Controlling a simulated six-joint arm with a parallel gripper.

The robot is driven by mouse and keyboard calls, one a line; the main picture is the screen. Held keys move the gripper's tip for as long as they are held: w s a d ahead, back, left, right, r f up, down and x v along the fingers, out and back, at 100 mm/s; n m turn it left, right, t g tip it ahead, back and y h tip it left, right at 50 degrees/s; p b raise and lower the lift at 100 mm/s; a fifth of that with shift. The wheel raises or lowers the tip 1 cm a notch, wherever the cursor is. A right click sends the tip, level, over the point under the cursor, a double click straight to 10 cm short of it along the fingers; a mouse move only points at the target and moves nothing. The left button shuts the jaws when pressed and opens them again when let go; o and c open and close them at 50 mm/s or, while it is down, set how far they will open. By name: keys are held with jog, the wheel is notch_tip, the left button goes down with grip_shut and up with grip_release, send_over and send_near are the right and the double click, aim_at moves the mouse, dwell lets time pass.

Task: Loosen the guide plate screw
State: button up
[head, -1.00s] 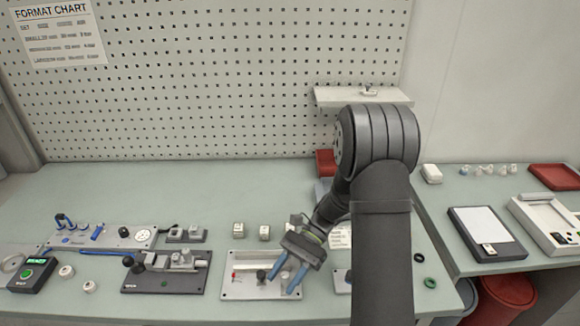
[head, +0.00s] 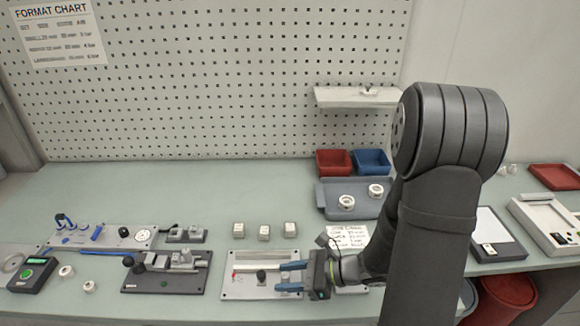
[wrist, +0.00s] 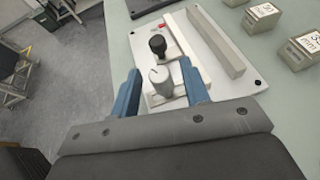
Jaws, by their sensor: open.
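The light guide plate (head: 238,292) lies flat at the front of the bench; it also shows in the wrist view (wrist: 243,84). It bears a black knob (head: 261,275), seen larger in the wrist view (wrist: 157,45), and a grey knob (wrist: 160,80) with a dark mark on top. I cannot tell which knob is the guide plate screw. My gripper (head: 280,277) is open, its blue fingers pointing left over the plate. In the wrist view my gripper (wrist: 160,88) has the grey knob between its fingers, with gaps visible. In the head view the grey knob is not clearly visible.
A long pale bar (wrist: 215,45) and a small red pointer (wrist: 162,30) are on the plate. Small labelled blocks (head: 264,232) stand behind it. A dark fixture (head: 165,280) is to the left. A grey tray (head: 329,200) with two white rings sits behind.

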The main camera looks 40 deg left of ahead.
jog(key=v, duration=1.6)
jog(key=s+a+r+n+t+h, duration=0.1)
jog(key=s+a+r+t+h, duration=0.1)
jog(key=r, duration=0.6)
jog(key=s+a+r+n+t+h, duration=0.1)
jog(key=s+a+r+t+h, duration=0.1)
jog(key=a+r+h, duration=0.3)
jog(key=s+a+r+t+h, duration=0.2)
jog(key=s+a+r+h, duration=0.1)
jog(key=r, duration=0.9)
jog(key=shift+a+n+h, duration=0.4)
jog(key=shift+a+h, duration=0.3)
jog(key=shift+a, duration=0.6)
jog(key=w+d+f+g+y, duration=0.1)
jog(key=w+d+f+g, duration=0.1)
jog(key=f, duration=0.6)
jog(key=w+d+f+g+y, duration=0.2)
jog(key=w+d+f+g, duration=0.1)
jog(key=f, duration=0.6)
jog(key=shift+d+n+g, duration=0.3)
jog(key=shift+d+g, duration=0.5)
jog(key=shift+g, duration=0.1)
jog(key=shift+r, duration=0.1)
